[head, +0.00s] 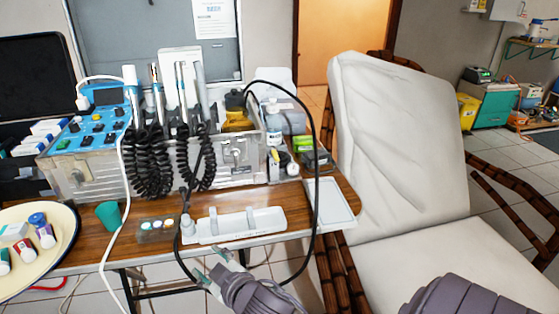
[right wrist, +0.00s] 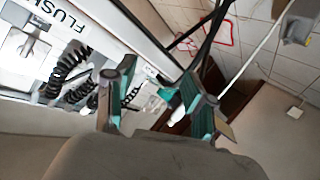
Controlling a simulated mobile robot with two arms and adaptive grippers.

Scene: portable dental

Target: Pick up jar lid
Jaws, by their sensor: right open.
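I cannot pick out the jar lid for certain. A small pale jar-like container (head: 188,226) stands upright at the left end of a white tray (head: 262,222) near the table's front edge. A yellow jar with a dark top (head: 236,112) stands farther back, among the dental unit's things. My right gripper (head: 210,264) is open, in front of the table edge, just below the small container and apart from it. In the right wrist view its spread fingers (right wrist: 155,100) show, with small white and teal items beyond them, too small to name. My left gripper is out of view.
The dental unit (head: 85,140) with coiled black hoses fills the table's back. A green cup (head: 109,215), a dark palette (head: 157,229) and a cream plate (head: 66,225) of small bottles stand left. A black cable loops over the right side, near a reclined white chair (head: 400,150).

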